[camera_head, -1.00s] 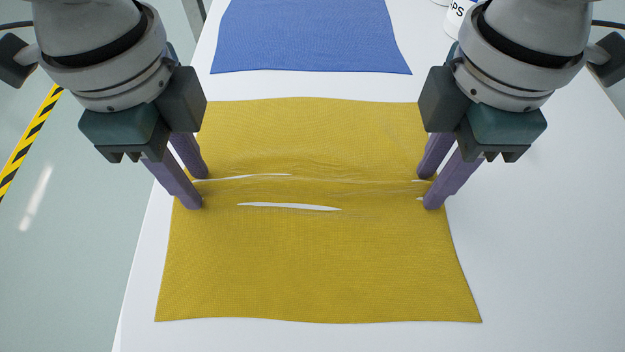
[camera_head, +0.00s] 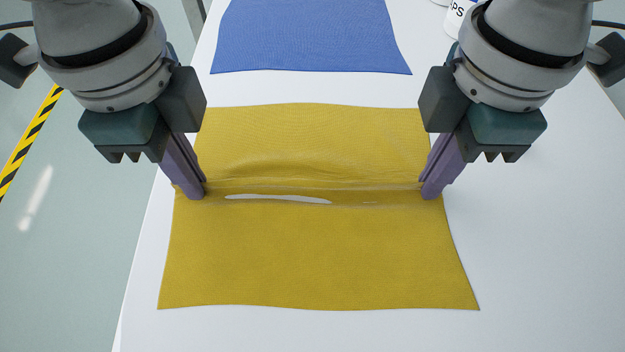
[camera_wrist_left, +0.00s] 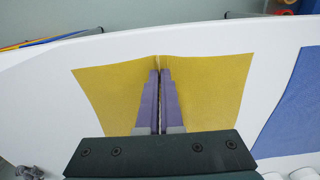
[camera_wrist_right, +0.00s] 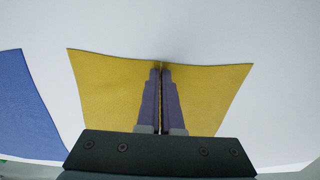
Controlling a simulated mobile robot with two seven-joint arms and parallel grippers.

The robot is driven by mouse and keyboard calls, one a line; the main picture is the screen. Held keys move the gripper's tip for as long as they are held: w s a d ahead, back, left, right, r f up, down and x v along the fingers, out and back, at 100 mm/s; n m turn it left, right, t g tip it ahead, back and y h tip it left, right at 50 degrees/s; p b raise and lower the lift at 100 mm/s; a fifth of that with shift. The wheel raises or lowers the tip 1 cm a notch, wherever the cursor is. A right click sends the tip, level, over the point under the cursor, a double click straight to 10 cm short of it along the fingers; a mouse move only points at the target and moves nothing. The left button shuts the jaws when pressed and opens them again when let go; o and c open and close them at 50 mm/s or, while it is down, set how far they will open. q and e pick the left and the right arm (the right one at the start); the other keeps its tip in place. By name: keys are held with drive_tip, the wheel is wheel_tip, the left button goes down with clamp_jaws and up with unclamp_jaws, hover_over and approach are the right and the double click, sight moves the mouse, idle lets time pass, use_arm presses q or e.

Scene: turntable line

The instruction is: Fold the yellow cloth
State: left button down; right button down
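The yellow cloth (camera_head: 315,255) lies spread on the white table, with a raised crease across its middle between my grippers. A pale sliver shows along the crease in the head view. My left gripper (camera_head: 195,192) is closed on the cloth at the left end of the crease; in the left wrist view its fingers (camera_wrist_left: 160,75) are together with the cloth (camera_wrist_left: 215,90) pinched at the tips. My right gripper (camera_head: 430,192) is closed on the cloth at the right end; the right wrist view shows its fingers (camera_wrist_right: 161,72) together, with the cloth (camera_wrist_right: 105,90) on both sides.
A blue cloth (camera_head: 308,35) lies flat beyond the yellow one, with a strip of bare table between. A white object with dark lettering (camera_head: 457,18) is partly hidden at the top right. The white table (camera_head: 545,240) is clear to the right.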

idle(0.3)
